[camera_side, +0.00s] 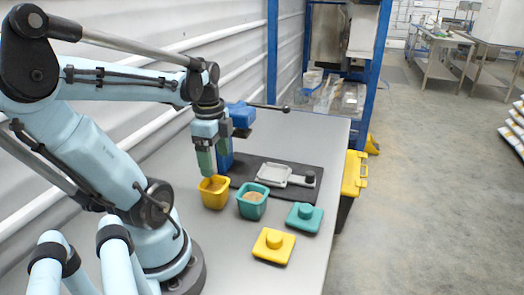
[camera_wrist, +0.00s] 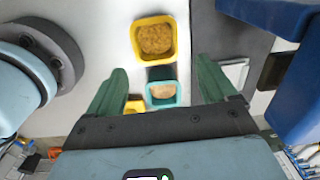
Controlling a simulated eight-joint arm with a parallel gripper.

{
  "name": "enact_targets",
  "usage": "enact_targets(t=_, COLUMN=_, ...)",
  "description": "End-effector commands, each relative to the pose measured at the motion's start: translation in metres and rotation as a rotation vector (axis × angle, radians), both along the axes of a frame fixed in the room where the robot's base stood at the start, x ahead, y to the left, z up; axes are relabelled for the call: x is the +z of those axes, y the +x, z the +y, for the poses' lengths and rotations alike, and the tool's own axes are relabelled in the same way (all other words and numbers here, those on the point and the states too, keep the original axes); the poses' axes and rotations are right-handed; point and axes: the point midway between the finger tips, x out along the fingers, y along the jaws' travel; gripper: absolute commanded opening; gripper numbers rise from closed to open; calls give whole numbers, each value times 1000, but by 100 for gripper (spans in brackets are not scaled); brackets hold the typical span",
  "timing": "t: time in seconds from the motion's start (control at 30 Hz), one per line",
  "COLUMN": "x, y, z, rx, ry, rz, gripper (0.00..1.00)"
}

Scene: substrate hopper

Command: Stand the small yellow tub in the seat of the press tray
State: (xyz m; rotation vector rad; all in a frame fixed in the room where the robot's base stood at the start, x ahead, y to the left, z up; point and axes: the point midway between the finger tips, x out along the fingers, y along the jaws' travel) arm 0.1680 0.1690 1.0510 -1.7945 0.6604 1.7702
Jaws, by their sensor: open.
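The small yellow tub (camera_side: 214,193) stands upright on the grey table, left of the teal tub (camera_side: 252,207). In the wrist view the yellow tub (camera_wrist: 155,20) shows brown, grainy fill and lies beyond my fingertips. In the wrist view only part of the pale tray (camera_wrist: 235,73) shows, behind a finger. My gripper (camera_side: 207,170) is open and points down, above the yellow tub in the side view. Nothing is between its green fingers (camera_wrist: 160,66).
A blue press (camera_side: 225,152) stands close behind my gripper at the mat (camera_side: 245,168). A teal lid (camera_side: 305,217) and a yellow lid (camera_side: 273,246) lie nearer the table's front. The teal tub holds tan fill. A yellow-lidded box (camera_side: 354,173) stands beyond the table's right edge.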

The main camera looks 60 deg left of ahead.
Motion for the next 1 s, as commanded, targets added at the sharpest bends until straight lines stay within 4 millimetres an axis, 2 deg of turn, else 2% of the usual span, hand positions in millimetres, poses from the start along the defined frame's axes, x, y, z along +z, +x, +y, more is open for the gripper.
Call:
enact_targets(t=0.1, x=0, y=-8, z=5, rx=-35, ry=-19, rz=20, gripper=85)
enact_targets(t=0.27, x=-7, y=-10, z=5, rx=-48, ry=-23, rz=25, gripper=85)
enact_targets(t=0.8, x=-69, y=-9, z=5, rx=-48, ry=-22, rz=22, gripper=85)
enact_targets(t=1.0, x=-84, y=-9, z=5, rx=-47, ry=-21, rz=23, gripper=85)
